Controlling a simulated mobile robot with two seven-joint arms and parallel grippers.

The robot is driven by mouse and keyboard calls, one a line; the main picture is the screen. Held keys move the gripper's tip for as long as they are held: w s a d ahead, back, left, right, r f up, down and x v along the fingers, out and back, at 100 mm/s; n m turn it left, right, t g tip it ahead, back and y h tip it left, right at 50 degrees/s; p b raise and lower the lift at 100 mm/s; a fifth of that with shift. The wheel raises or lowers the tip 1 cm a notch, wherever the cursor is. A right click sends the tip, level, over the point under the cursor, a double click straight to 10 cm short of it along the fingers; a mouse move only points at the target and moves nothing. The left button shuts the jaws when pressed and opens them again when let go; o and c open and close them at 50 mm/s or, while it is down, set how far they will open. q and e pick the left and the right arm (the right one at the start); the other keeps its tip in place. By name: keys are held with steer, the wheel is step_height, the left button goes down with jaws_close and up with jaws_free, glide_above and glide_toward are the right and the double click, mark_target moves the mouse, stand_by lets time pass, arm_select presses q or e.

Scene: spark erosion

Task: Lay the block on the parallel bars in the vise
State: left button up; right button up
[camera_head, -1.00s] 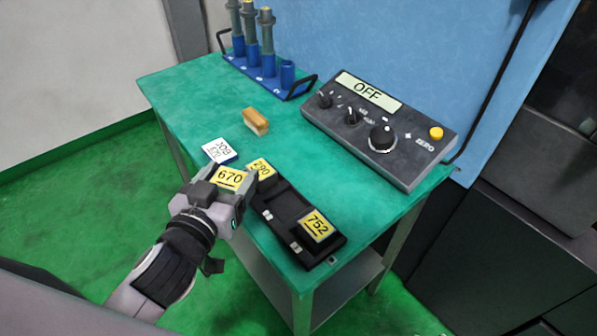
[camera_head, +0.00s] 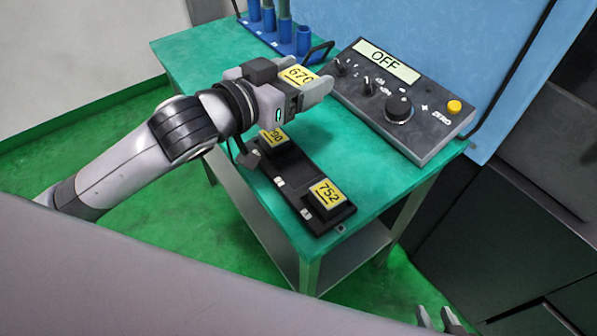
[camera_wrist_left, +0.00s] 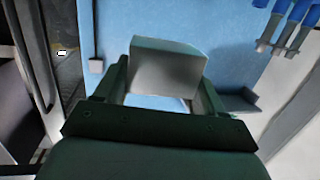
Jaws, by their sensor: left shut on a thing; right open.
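My left gripper (camera_head: 302,92) is shut on a block with a yellow 670 label (camera_head: 299,75). It holds the block above the table, between the black holder and the control box. In the left wrist view, the grey block (camera_wrist_left: 168,66) sits between the two fingers of the left gripper (camera_wrist_left: 164,88), lit white along its top. My right gripper (camera_head: 445,319) shows only its fingertips at the bottom right edge; it is open and empty. I cannot make out the vise or the parallel bars in these views.
The green table (camera_head: 345,150) carries a black holder (camera_head: 296,186) with pieces labelled 752 (camera_head: 327,193) and a partly covered 90. A control box reading OFF (camera_head: 410,105) stands at the back right. A blue rack (camera_head: 275,38) stands at the back. The middle of the table is clear.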

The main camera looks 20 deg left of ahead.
arm_select(q)
steer(key=shift+r, duration=0.1)
steer(key=b, duration=0.3)
glide_above(299, 174)
step_height(299, 174, down, 16)
steer(key=shift+f, duration=0.15)
step_height(299, 174, down, 3)
steer(key=shift+f, duration=0.2)
steer(key=shift+f, duration=0.2)
steer(key=o, duration=1.3)
steer(key=shift+f, duration=0.1)
